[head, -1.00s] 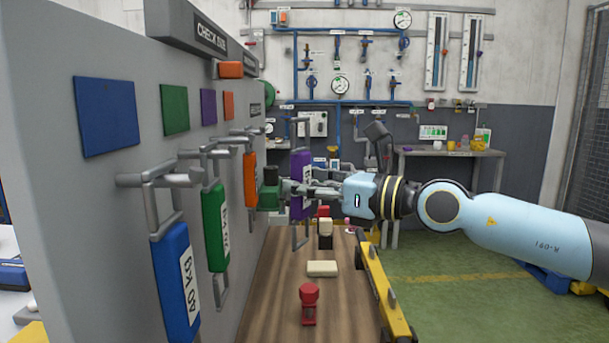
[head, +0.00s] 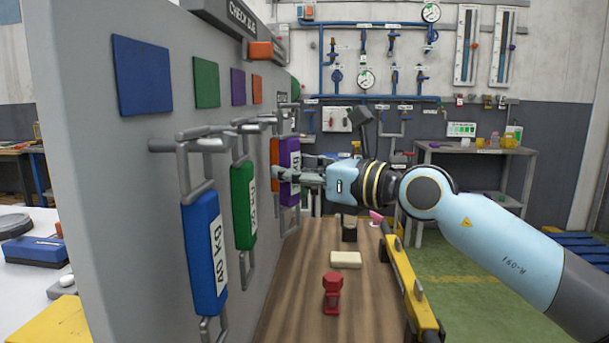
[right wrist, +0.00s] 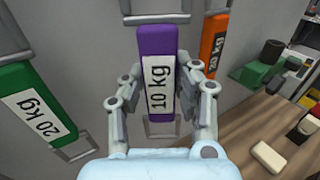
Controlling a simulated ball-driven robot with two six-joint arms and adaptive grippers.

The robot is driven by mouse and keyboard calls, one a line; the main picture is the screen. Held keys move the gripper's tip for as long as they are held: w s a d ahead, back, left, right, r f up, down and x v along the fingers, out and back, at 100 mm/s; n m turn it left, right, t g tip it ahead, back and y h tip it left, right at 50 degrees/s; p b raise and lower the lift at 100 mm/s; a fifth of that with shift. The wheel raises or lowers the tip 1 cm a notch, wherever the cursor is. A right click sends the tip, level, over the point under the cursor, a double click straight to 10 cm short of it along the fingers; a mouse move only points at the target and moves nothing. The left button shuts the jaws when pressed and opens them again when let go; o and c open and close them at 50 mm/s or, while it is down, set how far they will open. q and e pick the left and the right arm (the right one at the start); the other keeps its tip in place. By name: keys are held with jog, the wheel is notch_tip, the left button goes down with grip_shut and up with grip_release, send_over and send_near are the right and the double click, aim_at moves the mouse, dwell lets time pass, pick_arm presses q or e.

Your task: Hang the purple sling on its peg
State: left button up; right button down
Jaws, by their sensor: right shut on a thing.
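The purple sling (head: 293,160) is a bar with a white 10 kg label and a metal loop at each end. My right gripper (head: 284,176) is shut on it and holds it upright close to the grey board. In the right wrist view the purple sling (right wrist: 156,50) stands between both fingers (right wrist: 160,97). Its upper loop is cut off by the top edge there, so I cannot tell whether it is around a peg. The purple square (head: 238,87) is on the board between the green and orange squares. My left gripper is not in view.
The blue sling (head: 205,250), green sling (head: 243,205) and orange sling (head: 275,165) hang along the board, close to the purple one. Below, the wooden bench (head: 300,290) carries a red item (head: 333,292), a cream block (head: 346,260) and a yellow rail (head: 408,285).

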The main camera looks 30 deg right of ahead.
jog(key=w+a, duration=0.1)
jog(key=w+a+f+b, duration=0.1)
jog(key=a, duration=0.1)
jog(key=shift+w+a, duration=0.15)
jog(key=shift+w, duration=0.1)
jog(key=shift+f, duration=0.1)
dwell(0.3)
dwell(0.4)
jog(key=c, duration=0.9)
grip_release()
